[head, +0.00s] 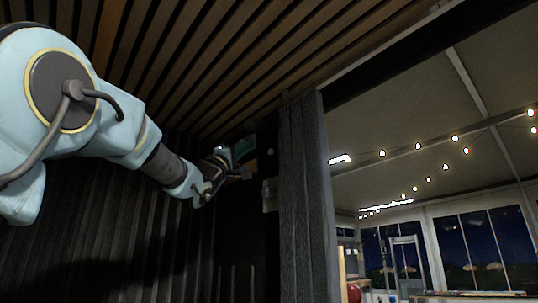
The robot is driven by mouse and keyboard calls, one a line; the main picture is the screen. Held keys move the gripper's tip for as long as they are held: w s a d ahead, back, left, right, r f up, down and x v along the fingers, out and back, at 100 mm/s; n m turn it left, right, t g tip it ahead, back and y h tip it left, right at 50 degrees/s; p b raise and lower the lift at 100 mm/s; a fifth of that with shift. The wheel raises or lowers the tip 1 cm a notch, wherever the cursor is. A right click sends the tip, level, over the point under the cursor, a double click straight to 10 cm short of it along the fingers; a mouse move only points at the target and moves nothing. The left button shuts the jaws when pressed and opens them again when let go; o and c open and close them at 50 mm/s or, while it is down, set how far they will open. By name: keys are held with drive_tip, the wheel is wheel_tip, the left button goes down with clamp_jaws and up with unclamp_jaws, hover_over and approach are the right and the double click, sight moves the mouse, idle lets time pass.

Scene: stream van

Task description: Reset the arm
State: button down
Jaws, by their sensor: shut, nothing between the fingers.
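My arm reaches in from the left of the head view, pale blue with dark joints, and stretches toward the middle. My gripper (241,173) is at its far end, dark and small in the picture, close to the dark wall left of a grey post. It is shut and holds nothing. The fingertips are hard to make out against the dark background. I cannot tell whether the gripper touches anything.
A slatted wooden ceiling (220,60) is above my arm. Dark ribbed wall (110,235) lies behind and below it. A grey upright post (308,190) stands right of my gripper. Beyond it is a bright, open tent-like space with string lights (455,138) and windows.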

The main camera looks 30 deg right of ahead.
drive_tip(key=shift+s+a, duration=0.1)
drive_tip(key=shift+a, duration=0.15)
idle(0.4)
